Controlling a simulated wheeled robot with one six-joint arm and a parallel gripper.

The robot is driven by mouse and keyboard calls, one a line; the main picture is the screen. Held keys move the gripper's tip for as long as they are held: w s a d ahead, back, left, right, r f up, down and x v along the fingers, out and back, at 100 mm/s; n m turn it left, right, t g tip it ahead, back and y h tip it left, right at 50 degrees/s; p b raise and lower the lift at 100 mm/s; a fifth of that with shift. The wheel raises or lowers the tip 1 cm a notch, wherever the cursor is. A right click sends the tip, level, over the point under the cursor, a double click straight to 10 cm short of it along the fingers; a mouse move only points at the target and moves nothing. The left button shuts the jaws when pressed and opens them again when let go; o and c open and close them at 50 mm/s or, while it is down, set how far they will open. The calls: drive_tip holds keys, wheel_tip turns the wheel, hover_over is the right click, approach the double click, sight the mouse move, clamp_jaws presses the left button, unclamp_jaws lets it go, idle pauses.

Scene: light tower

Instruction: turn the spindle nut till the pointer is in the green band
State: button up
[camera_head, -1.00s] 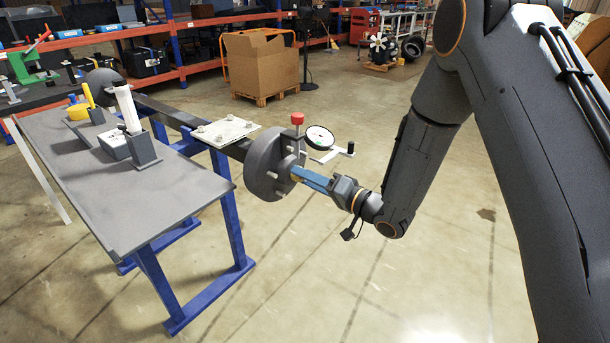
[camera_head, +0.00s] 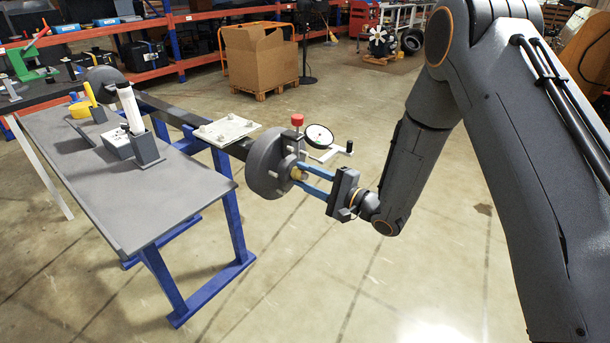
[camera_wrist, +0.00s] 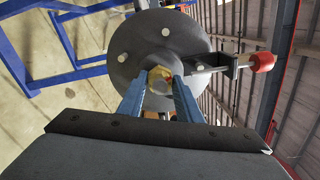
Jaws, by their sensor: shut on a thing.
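The spindle nut (camera_wrist: 160,84) is a brass hex at the centre of the dark round flange (camera_wrist: 150,42). In the head view the nut (camera_head: 299,173) sits on the flange (camera_head: 268,165) at the end of a dark beam. My gripper (camera_head: 307,175) has blue fingers on either side of the nut; in the wrist view my gripper (camera_wrist: 160,90) is shut on it. The white-faced dial (camera_head: 319,136) stands just behind the flange. Its pointer and green band are too small to read.
A red knob (camera_head: 297,119) on a bracket stands beside the flange, close to my fingers. A grey bench (camera_head: 130,200) on blue legs is at the left. A cardboard box (camera_head: 260,60) on a pallet is behind. The floor at the front is clear.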

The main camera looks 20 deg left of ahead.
drive_tip(key=shift+m, duration=1.2)
drive_tip(key=shift+f, duration=0.1)
drive_tip(key=o, duration=1)
drive_tip(key=shift+o, duration=0.2)
drive_tip(key=b+v, duration=0.1)
drive_tip(key=v, duration=0.6)
drive_tip(key=shift+s+d, duration=0.15)
drive_tip(key=shift+d, duration=0.2)
